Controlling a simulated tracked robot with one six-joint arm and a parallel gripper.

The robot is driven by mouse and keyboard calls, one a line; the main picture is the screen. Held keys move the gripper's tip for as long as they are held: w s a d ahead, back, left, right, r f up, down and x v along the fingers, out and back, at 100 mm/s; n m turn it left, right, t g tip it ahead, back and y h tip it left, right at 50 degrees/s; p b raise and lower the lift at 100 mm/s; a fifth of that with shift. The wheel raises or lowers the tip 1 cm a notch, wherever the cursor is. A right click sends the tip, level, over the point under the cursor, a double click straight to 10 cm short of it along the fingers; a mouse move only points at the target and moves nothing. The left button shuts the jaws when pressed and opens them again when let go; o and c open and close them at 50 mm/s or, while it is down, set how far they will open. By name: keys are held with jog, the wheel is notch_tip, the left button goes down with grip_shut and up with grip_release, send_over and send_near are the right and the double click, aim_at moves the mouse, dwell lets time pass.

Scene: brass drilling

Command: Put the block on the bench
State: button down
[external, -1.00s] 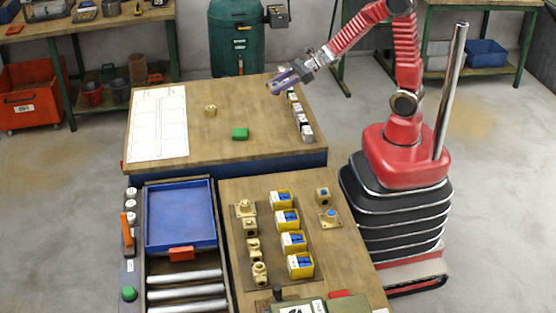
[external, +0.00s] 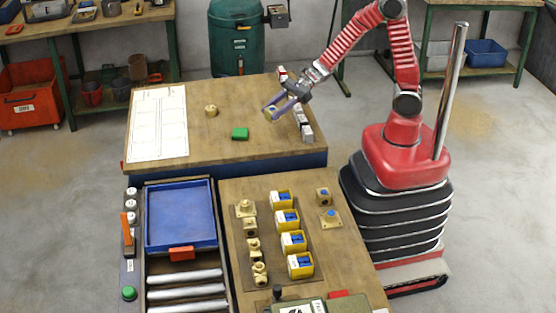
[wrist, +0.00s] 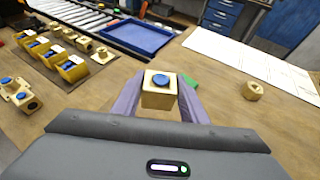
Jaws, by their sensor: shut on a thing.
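A brass block with a round blue cap on top sits between my gripper's fingers in the wrist view (wrist: 158,97). In the external view the block (external: 271,114) is small at the fingertips. My gripper (external: 273,109) is shut on it, with a purple finger on each side. The gripper is over the right part of the wooden bench (external: 190,145). Whether the block's underside touches the bench is hard to tell.
A green block (external: 240,133) and a round brass part (external: 211,110) are on the bench. A white marked sheet (external: 158,125) covers its left side. The front middle is clear.

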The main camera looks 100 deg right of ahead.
jog(key=a+f+n+g+y, duration=0.2)
jog(key=a+n+y, duration=0.1)
jog(key=a, duration=1.1)
jog(key=a+f+n+g+y, duration=0.2)
jog(key=a+n+g+y, duration=0.1)
jog(key=a, duration=1.1)
jog(key=s+a+n+g, duration=0.2)
jog(key=s+a, duration=0.1)
jog(key=a, duration=0.8)
jog(key=s+a+n+g+y, duration=0.1)
jog(key=s+a, duration=0.3)
jog(key=a, duration=0.7)
jog(key=s+a+f+n+g, duration=0.1)
jog(key=s+a+n+g, duration=0.2)
jog(key=a, duration=0.8)
jog(key=shift+s+a+n+g+y, duration=0.25)
jog(key=shift+s+n+g+y, duration=0.2)
jog(key=shift+s, duration=0.3)
jog(key=shift+f, duration=0.1)
jog(key=shift+f, duration=3.05)
